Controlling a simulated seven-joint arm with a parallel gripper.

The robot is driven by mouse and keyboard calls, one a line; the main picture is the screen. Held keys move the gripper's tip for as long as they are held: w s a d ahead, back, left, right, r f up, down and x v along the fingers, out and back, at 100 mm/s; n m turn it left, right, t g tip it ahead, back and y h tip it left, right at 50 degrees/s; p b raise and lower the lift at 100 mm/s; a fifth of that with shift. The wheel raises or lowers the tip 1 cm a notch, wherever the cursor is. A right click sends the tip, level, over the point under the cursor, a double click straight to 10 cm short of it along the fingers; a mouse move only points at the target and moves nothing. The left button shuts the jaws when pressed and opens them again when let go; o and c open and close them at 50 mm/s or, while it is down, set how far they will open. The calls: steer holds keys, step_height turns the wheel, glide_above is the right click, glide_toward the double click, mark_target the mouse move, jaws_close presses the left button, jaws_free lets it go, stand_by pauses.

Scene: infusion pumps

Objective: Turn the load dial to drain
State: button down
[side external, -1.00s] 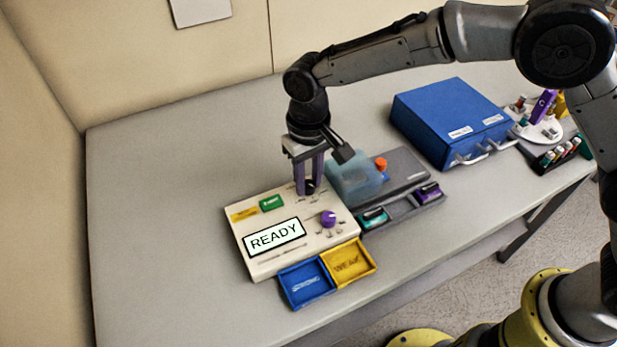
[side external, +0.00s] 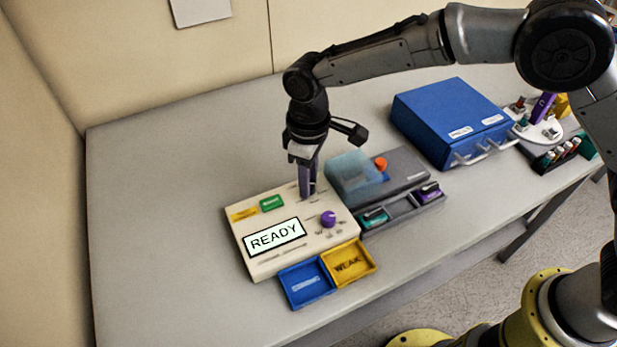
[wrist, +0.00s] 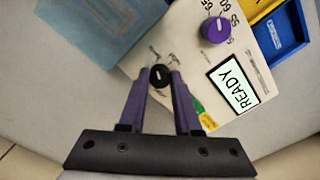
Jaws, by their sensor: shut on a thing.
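The cream pump panel (side external: 273,264) lies on the table with a lit screen (side external: 275,237) reading READY. In the wrist view a black dial (wrist: 159,75) with a light pointer mark sits between the purple fingers of my gripper (wrist: 158,84). Small labels stand around the dial, too blurred to read. My gripper (side external: 306,193) is shut on the black dial, pointing down at the panel's back right corner; its fingers hide the dial in the side view. A purple knob (side external: 328,219) with number marks is nearer the front, and also shows in the wrist view (wrist: 215,30).
A green button (side external: 271,203) and a yellow label (side external: 243,214) are on the panel's back left. Blue (side external: 306,284) and yellow (side external: 348,262) trays adjoin its front. A grey unit with a translucent blue cover (side external: 352,179) stands close right. The table's left is clear.

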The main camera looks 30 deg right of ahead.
steer(key=shift+r, duration=0.15)
steer(key=c, duration=0.6)
jaws_free()
step_height(320, 180, up, 14)
stand_by(0.6)
